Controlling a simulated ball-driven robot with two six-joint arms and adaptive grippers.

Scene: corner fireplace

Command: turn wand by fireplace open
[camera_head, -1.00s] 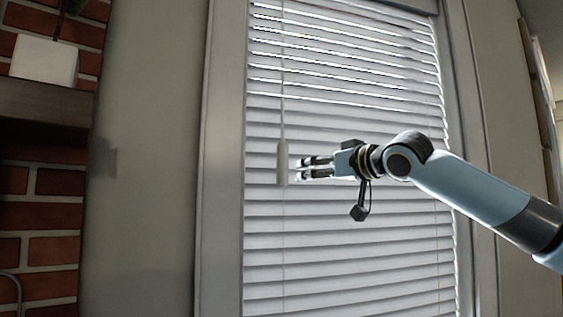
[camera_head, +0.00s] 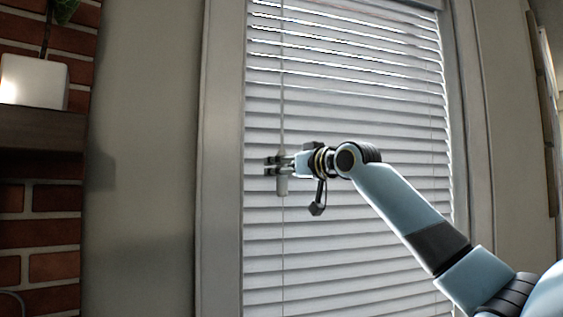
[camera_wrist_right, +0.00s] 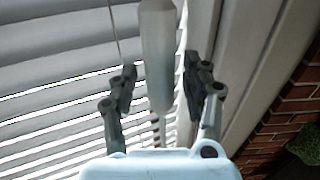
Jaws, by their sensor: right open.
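The wand (camera_head: 282,186) is a pale handle hanging on a thin cord in front of the white window blinds (camera_head: 350,220). My right gripper (camera_head: 271,165) is at the wand, its fingers on either side of it and covering part of it in the head view. In the right wrist view the wand (camera_wrist_right: 157,60) stands between the two open fingers of the gripper (camera_wrist_right: 160,88), with a gap visible on both sides. The upper slats show bright gaps between them; the lower slats look closer together. My left gripper is not in view.
A window frame (camera_head: 219,200) runs down the left side of the blinds. Further left are a grey wall (camera_head: 145,120), a dark mantel (camera_head: 40,130) with a white pot (camera_head: 35,82), and red brick (camera_head: 55,228). Space in front of the blinds looks clear.

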